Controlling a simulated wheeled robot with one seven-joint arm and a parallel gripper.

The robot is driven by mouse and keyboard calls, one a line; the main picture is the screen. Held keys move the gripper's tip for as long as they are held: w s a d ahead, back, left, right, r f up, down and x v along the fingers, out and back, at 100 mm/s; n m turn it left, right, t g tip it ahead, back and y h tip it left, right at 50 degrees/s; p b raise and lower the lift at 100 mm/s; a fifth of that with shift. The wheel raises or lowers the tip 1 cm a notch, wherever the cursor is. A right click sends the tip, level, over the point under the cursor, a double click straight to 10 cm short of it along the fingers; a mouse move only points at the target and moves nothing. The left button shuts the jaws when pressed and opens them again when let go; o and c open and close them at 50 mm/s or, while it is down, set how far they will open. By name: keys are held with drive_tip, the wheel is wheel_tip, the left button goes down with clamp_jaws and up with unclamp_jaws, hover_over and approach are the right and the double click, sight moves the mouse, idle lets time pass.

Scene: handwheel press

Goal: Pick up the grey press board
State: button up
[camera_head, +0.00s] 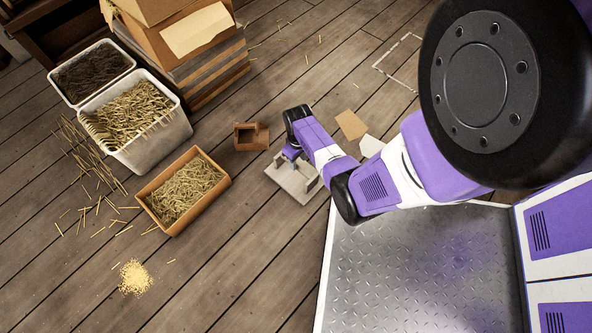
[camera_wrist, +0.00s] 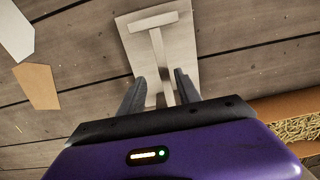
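The grey press board (camera_head: 290,181) lies flat on the wooden floor, left of my loading deck in the head view. A raised T-shaped bar stands on it. In the wrist view the pale board (camera_wrist: 182,48) fills the upper middle, with its bar running down between my fingers. My gripper (camera_wrist: 160,80) is open, one finger on each side of the bar, with visible gaps. In the head view my gripper (camera_head: 291,154) is just above the board's far edge, and my wrist partly hides it. I cannot tell how high the fingertips are above the board.
A small brown wooden box (camera_head: 251,136) stands left of my gripper. An orange-brown crate of straw (camera_head: 150,207) and a white bin of straw (camera_head: 160,141) stand further left. Tan card (camera_head: 351,125) and white card lie right of my wrist. Floor in front of the board is clear.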

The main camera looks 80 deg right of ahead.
sight(296, 175)
drive_tip(key=shift+w+a+f+b, duration=0.1)
drive_tip(key=shift+w+f+b, duration=0.05)
drive_tip(key=shift+f+b, duration=1.45)
drive_tip(key=shift+w+a+f+b, duration=0.15)
drive_tip(key=shift+f+b, duration=0.85)
drive_tip(key=shift+f, duration=1.05)
drive_tip(key=shift+r, duration=0.1)
clamp_jaws()
